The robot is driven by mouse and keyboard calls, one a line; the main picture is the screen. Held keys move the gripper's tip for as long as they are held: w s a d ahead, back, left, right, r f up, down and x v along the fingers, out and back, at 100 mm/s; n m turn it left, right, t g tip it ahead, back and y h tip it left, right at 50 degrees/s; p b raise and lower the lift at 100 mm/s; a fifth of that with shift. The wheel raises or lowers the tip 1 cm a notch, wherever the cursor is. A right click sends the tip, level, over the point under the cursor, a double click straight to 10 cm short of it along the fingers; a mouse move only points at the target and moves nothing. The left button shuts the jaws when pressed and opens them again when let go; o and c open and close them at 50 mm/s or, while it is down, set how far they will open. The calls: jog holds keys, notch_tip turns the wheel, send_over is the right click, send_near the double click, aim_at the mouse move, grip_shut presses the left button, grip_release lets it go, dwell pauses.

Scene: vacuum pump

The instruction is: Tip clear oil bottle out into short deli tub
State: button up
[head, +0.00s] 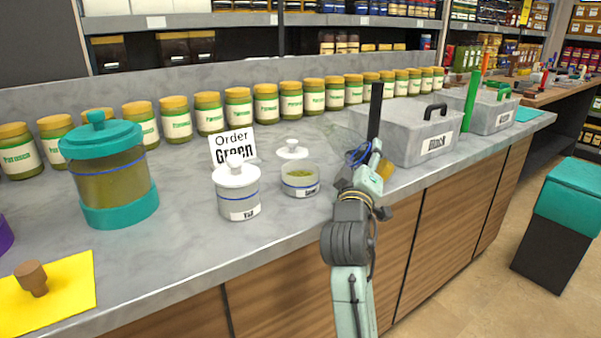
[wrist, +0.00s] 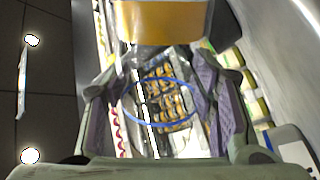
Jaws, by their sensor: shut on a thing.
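My gripper (wrist: 165,110) is shut on a clear oil bottle (wrist: 135,103) with a blue ring. In the head view, the bottle's blue ring (head: 358,153) shows at the gripper, above the counter and right of the short deli tub. My fingers hide much of the bottle, and its exact tilt is unclear. The short deli tub (head: 300,187) is clear, with a blue line, a small label and yellow-green contents. It stands upright with its top open. Its white knobbed lid (head: 292,150) appears just behind it. The gripper is apart from the tub.
A taller lidded tub (head: 239,196) stands left of the short one, before an "Order Green" sign (head: 233,146). A teal-lidded jar (head: 110,178) stands farther left. A grey lidded box (head: 414,135) and black post (head: 375,112) are close to my gripper. Yellow-lidded jars line the back.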

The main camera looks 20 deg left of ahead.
jog(key=shift+d+n, duration=0.2)
jog(key=shift+n, duration=0.1)
jog(key=shift+w+d+r+n+y+b, duration=0.1)
jog(key=shift+d+r+n+y+b, duration=0.3)
jog(key=shift+n, duration=0.6)
jog(key=shift+d+f+n+y+b, duration=0.15)
jog(key=shift+f+n+y+b, duration=0.1)
jog(key=shift+n+b, duration=0.25)
jog(key=shift+d+f+n+y+b, duration=0.1)
jog(key=shift+n+y+b, duration=0.15)
jog(key=shift+n, duration=0.45)
jog(key=shift+s+a+n+y+b, duration=0.15)
jog(key=shift+s+n+y+b, duration=0.05)
jog(key=shift+s+n, duration=0.3)
jog(key=shift+s+a+n+y+b, duration=0.15)
jog(key=shift+s+n+y, duration=0.05)
jog(key=shift+s+n, duration=0.3)
jog(key=shift+w+a+r+n+y, duration=0.1)
jog(key=shift+w+r+n+y, duration=0.05)
jog(key=shift+w+n, duration=0.4)
jog(key=shift+w+a+r+n+y, duration=0.1)
jog(key=shift+w+n+y, duration=0.05)
jog(key=shift+w+n, duration=0.35)
dwell(0.4)
jog(key=shift+s+r+n, duration=0.1)
jog(key=shift+r+n, duration=0.4)
jog(key=shift+n, duration=0.15)
